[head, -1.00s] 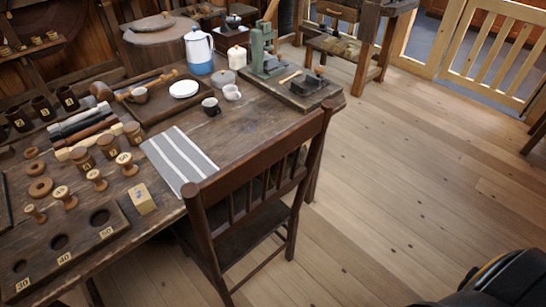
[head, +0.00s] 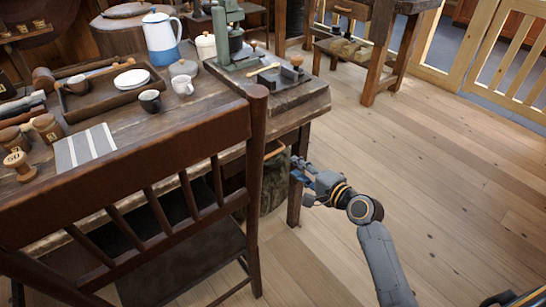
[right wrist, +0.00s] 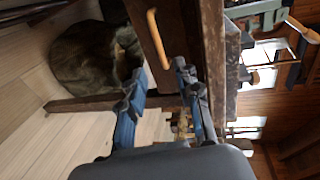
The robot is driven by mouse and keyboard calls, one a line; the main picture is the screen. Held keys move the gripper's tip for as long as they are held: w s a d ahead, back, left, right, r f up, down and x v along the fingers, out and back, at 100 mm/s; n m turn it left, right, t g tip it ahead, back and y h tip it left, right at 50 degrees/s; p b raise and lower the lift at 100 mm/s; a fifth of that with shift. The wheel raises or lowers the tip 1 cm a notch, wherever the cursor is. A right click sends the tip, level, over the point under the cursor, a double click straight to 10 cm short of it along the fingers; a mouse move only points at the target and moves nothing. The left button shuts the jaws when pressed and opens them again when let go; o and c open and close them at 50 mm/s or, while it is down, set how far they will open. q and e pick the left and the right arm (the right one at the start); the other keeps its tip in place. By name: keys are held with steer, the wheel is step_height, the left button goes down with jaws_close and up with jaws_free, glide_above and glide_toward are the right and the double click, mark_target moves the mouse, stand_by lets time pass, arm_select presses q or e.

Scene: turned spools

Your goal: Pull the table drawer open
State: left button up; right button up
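The drawer (right wrist: 176,30) is under the worktable's edge and shows in the right wrist view, which is turned on its side. Its light wooden bar handle (right wrist: 158,38) stands out from the dark front. My right gripper (right wrist: 160,72) is open, with its two blue-grey fingers apart and the handle just beyond their tips, not between them. In the head view the right gripper (head: 298,172) is beside the table's right front leg, below the tabletop. The drawer handle (head: 274,151) is partly visible there, and the chair hides most of the drawer front.
A dark wooden chair (head: 130,165) stands close in front of the table (head: 200,108), left of my right arm. The floor to the right is clear.

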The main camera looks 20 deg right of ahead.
mark_target(274, 154)
steer(key=b+x, duration=0.2)
steer(key=x, duration=0.8)
steer(key=shift+w+f, duration=0.15)
steer(key=shift+x, duration=0.8)
arm_select(q)
steer(key=v, duration=0.7)
steer(key=shift+w+r+t, duration=0.15)
steer(key=shift+r+t, duration=0.15)
steer(key=shift+r, duration=0.05)
arm_select(e)
jaws_close()
